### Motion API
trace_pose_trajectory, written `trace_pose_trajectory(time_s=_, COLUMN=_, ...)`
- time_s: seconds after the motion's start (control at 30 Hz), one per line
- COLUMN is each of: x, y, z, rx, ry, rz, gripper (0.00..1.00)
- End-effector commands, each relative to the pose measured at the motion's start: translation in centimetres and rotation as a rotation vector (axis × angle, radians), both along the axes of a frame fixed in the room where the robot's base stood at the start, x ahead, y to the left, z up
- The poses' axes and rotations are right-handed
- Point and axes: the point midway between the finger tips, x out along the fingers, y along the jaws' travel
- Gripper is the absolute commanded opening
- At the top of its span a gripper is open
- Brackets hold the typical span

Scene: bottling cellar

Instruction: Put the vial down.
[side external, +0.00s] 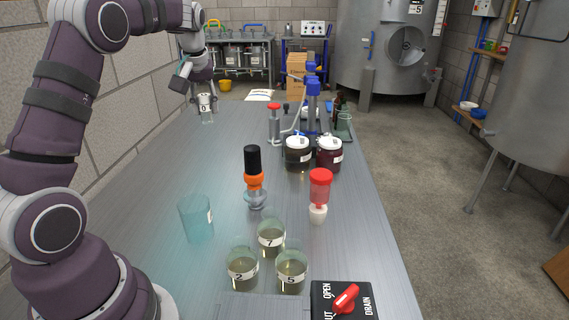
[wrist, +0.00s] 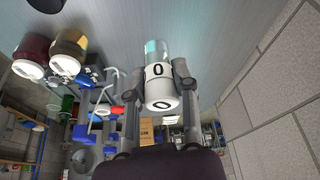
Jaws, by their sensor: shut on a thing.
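The vial (side external: 206,108) is a small clear tube with a white top marked 0. It is upright over the far left part of the grey table (side external: 150,170); I cannot tell whether its base touches the surface. In the wrist view the vial (wrist: 158,72) sits between my two fingers, its clear teal-tinted end pointing away from the palm. My gripper (wrist: 157,76) is shut on its white labelled part. In the side view my gripper (side external: 192,82) is small and partly hidden by the wrist.
A teal beaker (side external: 195,218), a black-and-orange bottle (side external: 253,175), a red-topped shaker (side external: 319,195) and jars marked 2, 7 and 5 (side external: 271,238) stand nearer. Dark lidded jars (side external: 298,154) and a blue-handled device (side external: 313,100) stand right. Table around the vial is clear.

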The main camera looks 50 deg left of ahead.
Motion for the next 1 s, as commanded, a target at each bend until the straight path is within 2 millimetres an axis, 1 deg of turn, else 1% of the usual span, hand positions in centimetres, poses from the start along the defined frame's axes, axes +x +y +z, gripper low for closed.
trace_pose_trajectory(time_s=0.17, x=0.1, y=0.0, z=2.4, rx=0.002, ry=-0.001, rz=0.000, gripper=0.00)
trace_pose_trajectory(time_s=0.2, x=0.2, y=-0.2, z=2.7, rx=0.001, ry=0.000, rz=-0.009, gripper=0.00)
trace_pose_trajectory(time_s=0.37, x=2.5, y=-3.0, z=2.5, rx=-0.001, ry=0.002, rz=-0.112, gripper=0.00)
trace_pose_trajectory(time_s=0.47, x=4.1, y=-5.2, z=2.5, rx=0.000, ry=0.001, rz=-0.188, gripper=0.00)
trace_pose_trajectory(time_s=0.57, x=5.8, y=-8.1, z=2.5, rx=-0.001, ry=0.002, rz=-0.284, gripper=0.00)
trace_pose_trajectory(time_s=0.67, x=7.6, y=-12.0, z=2.5, rx=-0.001, ry=0.001, rz=-0.405, gripper=0.00)
trace_pose_trajectory(time_s=0.7, x=8.2, y=-13.9, z=2.5, rx=0.000, ry=0.002, rz=-0.461, gripper=0.00)
trace_pose_trajectory(time_s=0.77, x=9.1, y=-16.9, z=2.5, rx=0.000, ry=0.001, rz=-0.550, gripper=0.00)
trace_pose_trajectory(time_s=0.8, x=9.5, y=-19.0, z=2.5, rx=-0.001, ry=0.001, rz=-0.610, gripper=0.00)
trace_pose_trajectory(time_s=0.87, x=10.0, y=-22.0, z=2.5, rx=-0.001, ry=0.001, rz=-0.695, gripper=0.00)
trace_pose_trajectory(time_s=0.9, x=10.1, y=-24.0, z=2.5, rx=-0.001, ry=0.000, rz=-0.749, gripper=0.00)
trace_pose_trajectory(time_s=1.0, x=10.1, y=-28.0, z=2.5, rx=-0.001, ry=0.001, rz=-0.860, gripper=0.00)
